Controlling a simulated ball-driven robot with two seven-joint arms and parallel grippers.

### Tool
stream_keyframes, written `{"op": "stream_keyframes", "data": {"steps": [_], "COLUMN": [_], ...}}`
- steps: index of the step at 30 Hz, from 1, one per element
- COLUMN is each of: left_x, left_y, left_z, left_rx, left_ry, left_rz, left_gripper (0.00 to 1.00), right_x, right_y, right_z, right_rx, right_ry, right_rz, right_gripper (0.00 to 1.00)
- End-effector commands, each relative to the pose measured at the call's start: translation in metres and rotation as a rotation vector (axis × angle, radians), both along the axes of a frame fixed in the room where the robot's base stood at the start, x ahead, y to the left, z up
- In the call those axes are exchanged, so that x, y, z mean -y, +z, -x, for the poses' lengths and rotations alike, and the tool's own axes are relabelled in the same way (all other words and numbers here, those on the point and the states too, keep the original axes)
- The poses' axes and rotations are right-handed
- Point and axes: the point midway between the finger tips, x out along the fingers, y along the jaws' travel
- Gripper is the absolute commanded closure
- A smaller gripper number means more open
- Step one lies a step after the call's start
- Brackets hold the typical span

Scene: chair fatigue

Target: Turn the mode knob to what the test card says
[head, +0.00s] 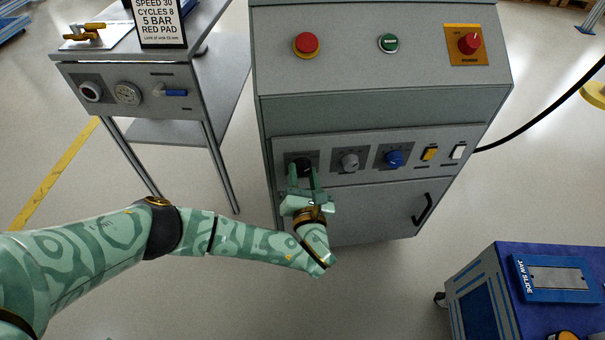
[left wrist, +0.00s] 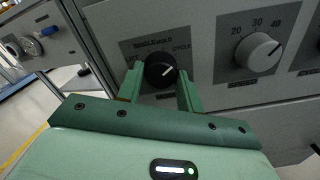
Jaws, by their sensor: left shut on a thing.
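The black mode knob (head: 301,165) is at the left end of the grey machine's lower front panel. It also shows in the left wrist view (left wrist: 160,71), with its white pointer line angled up and right, toward the CYCLE marking. My left gripper (head: 303,174) is shut on the knob, with one finger on each side (left wrist: 160,88). The test card (head: 160,22) stands on the side table at top left. It reads SPEED 30, CYCLES 8, 5 BAR, RED PAD; its top is cut off by the frame. My right gripper is not in view.
Right of the mode knob are a grey speed knob (head: 350,162), a blue knob (head: 394,159), and yellow (head: 430,153) and white (head: 458,151) switches. Above are a red button (head: 307,43), a green button (head: 388,43) and a red rotary switch (head: 469,43). A blue cart (head: 480,300) stands at lower right.

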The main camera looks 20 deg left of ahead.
Motion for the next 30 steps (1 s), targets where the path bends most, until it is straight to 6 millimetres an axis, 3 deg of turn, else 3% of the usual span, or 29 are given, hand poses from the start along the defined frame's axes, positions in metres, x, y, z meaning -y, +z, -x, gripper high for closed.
{"op": "stream_keyframes", "data": {"steps": [8,21,30], "left_x": [0.001,0.002,0.001], "left_y": [0.002,-0.001,-0.001], "left_z": [0.001,0.001,0.001], "left_rx": [0.093,0.236,0.280], "left_ry": [0.002,0.001,0.001], "left_rz": [0.181,0.453,0.535], "left_gripper": [0.86,0.86,0.86], "right_x": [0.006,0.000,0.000], "right_y": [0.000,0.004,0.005], "right_z": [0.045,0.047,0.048], "right_rx": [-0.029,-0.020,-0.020], "right_ry": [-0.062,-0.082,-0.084], "right_rz": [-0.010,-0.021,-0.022], "right_gripper": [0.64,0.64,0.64]}}
